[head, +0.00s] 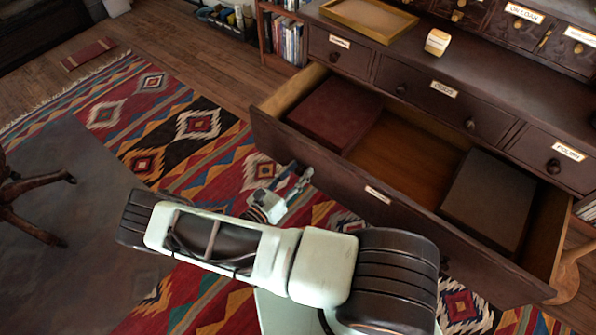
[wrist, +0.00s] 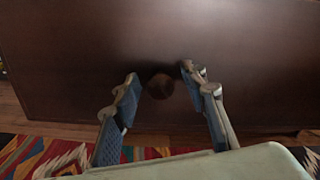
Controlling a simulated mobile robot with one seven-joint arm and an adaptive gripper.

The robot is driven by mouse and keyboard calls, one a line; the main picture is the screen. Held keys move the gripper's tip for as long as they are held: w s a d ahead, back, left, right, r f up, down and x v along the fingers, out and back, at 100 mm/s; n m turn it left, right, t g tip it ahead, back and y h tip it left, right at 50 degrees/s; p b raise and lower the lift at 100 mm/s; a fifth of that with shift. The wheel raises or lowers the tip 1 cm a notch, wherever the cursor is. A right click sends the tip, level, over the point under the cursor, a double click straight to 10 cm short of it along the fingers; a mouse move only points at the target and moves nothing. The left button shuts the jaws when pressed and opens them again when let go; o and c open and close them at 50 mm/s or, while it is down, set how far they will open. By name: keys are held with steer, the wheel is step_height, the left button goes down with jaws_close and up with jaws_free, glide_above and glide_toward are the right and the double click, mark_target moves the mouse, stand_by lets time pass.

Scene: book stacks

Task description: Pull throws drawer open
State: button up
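A wide, dark wooden bottom drawer (head: 340,180) is pulled well out of the cabinet in the head view. The small label on its front is too small to read. My gripper (head: 298,178) is at the left part of its front. In the wrist view the drawer front (wrist: 240,50) fills most of the picture. A round dark knob (wrist: 160,87) shows between the fingertips of my gripper (wrist: 160,76). The fingers are open, with a gap on each side of the knob. The knob is hidden in the head view.
The open drawer holds a dark red box (head: 335,112) and a dark brown box (head: 488,200). Shut labelled drawers (head: 445,100) are above it. A tray (head: 370,18) and a small block (head: 437,42) rest on the cabinet. A patterned rug (head: 195,125) covers the floor.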

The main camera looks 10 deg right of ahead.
steer(key=v, duration=1.2)
stand_by(0.3)
